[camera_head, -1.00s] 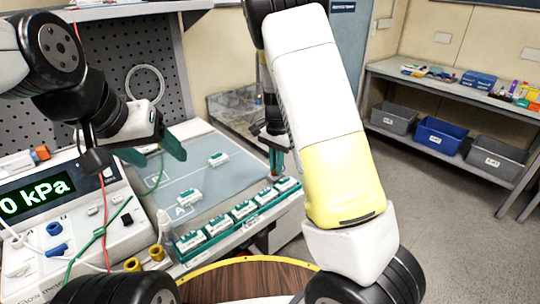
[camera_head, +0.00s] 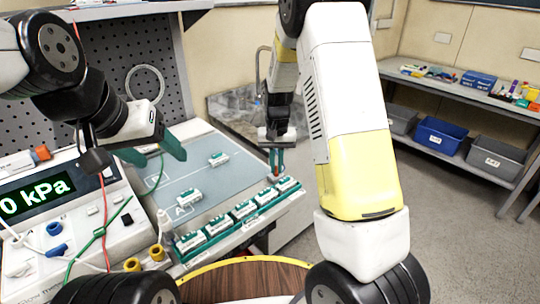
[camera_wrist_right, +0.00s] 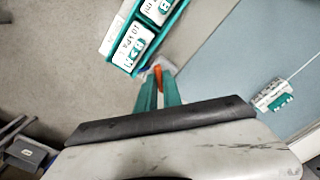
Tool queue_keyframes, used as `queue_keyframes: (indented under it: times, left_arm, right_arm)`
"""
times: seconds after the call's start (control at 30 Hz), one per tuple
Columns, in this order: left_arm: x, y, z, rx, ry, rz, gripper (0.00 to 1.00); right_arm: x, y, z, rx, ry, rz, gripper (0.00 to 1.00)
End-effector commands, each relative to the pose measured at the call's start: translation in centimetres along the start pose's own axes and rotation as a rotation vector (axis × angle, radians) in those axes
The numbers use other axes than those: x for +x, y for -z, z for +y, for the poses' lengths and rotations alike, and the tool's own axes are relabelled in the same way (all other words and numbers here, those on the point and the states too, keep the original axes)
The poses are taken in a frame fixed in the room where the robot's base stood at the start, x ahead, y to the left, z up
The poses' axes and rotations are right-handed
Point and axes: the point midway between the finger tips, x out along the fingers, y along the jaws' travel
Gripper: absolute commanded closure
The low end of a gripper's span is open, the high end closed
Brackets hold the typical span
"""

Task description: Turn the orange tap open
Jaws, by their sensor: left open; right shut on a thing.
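My right gripper (camera_head: 275,174) points down at the right end of the row of green-and-white modules. In the right wrist view its green fingers (camera_wrist_right: 158,92) are shut on the orange tap (camera_wrist_right: 158,73), a small orange lever with a pale body beside it. The fingers hide much of the tap, and I cannot tell how far it is turned. My left gripper (camera_head: 156,150) is open and empty above the left part of the grey-blue work surface (camera_head: 205,162).
A pressure meter (camera_head: 60,215) reading in kPa, with cables and an orange-ended fitting (camera_head: 42,153), stands at the left. A row of green-and-white modules (camera_head: 243,210) lines the front edge. A shelf with bins (camera_head: 438,136) stands at the right.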

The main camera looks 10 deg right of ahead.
Motion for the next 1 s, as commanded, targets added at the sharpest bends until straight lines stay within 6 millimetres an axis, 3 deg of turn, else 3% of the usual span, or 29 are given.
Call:
queue_keyframes:
  times: [0.53, 0.57, 0.67, 1.0]
  left_arm:
    - [0.00, 0.00, 0.00, 0.000, 0.000, 0.000, 0.36]
    - [0.00, 0.00, 0.00, 0.000, 0.000, 0.000, 0.36]
    - [0.00, 0.00, 0.00, 0.000, 0.000, 0.000, 0.36]
    - [0.00, 0.00, 0.00, 0.000, 0.000, 0.000, 0.36]
  right_arm:
    - [-0.06, 0.08, 0.00, -0.028, 0.000, 0.003, 1.00]
    - [-0.06, 0.08, 0.00, -0.028, 0.000, 0.003, 0.86]
    - [-0.06, 0.07, 0.00, -0.027, 0.000, 0.002, 0.68]
    - [-0.26, 0.05, -0.01, -0.026, 0.000, 0.002, 0.68]
